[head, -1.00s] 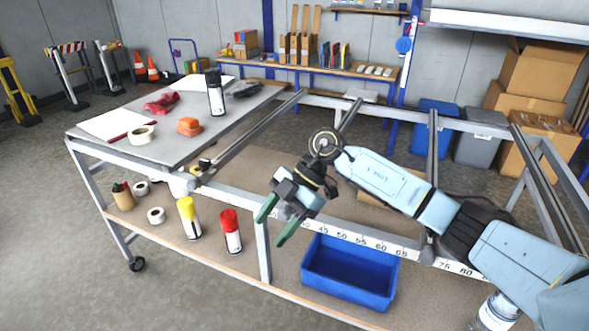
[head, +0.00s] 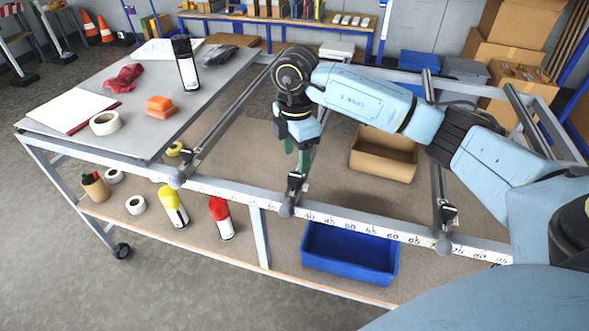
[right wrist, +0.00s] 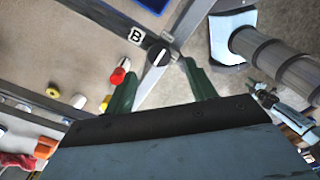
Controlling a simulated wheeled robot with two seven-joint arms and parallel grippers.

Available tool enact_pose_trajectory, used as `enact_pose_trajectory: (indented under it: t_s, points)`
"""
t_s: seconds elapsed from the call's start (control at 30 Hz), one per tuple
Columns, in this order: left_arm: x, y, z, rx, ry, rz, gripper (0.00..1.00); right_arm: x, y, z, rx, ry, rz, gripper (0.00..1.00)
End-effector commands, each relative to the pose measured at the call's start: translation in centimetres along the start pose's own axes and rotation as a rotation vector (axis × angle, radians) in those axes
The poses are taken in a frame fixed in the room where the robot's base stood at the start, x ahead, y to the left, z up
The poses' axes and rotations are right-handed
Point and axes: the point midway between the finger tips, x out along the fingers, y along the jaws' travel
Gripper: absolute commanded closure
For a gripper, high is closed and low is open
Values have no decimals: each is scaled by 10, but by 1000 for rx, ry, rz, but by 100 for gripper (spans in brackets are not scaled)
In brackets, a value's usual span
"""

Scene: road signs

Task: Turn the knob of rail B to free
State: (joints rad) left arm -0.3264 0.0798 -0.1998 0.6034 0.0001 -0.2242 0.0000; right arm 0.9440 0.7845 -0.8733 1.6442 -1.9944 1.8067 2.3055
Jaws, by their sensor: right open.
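My right gripper (head: 300,165) points down over the rail, just behind the knob. In the wrist view its green fingers (right wrist: 159,70) are open, one on each side of the rail and short of the knob. Contact cannot be told. My left gripper is not in view.
Similar rails with knobs stand at left (head: 177,180) and right (head: 443,243). A numbered scale strip (head: 365,228) runs along the front beam. A blue bin (head: 350,255) and spray cans (head: 221,218) are on the lower shelf. A cardboard box (head: 384,155) lies behind.

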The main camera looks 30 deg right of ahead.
Motion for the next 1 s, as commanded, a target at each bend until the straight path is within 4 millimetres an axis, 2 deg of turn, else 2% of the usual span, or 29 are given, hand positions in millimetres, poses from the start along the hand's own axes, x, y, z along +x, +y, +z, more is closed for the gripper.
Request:
enact_pose_trajectory:
  t_s: [0.1,0.23,0.33,0.47,0.7,0.77,1.0]
  points:
    - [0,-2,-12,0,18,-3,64,24,-1,0,0,0,-3,44]
    - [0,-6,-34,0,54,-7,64,43,0,0,-1,1,-1,44]
    - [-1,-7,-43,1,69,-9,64,53,0,-1,-1,1,-1,44]
    - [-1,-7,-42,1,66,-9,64,58,0,0,-1,1,0,44]
    - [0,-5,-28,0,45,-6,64,59,0,0,-1,1,1,44]
    - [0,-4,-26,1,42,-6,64,59,0,0,-1,1,1,49]
    - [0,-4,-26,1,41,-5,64,58,0,0,-1,1,0,81]
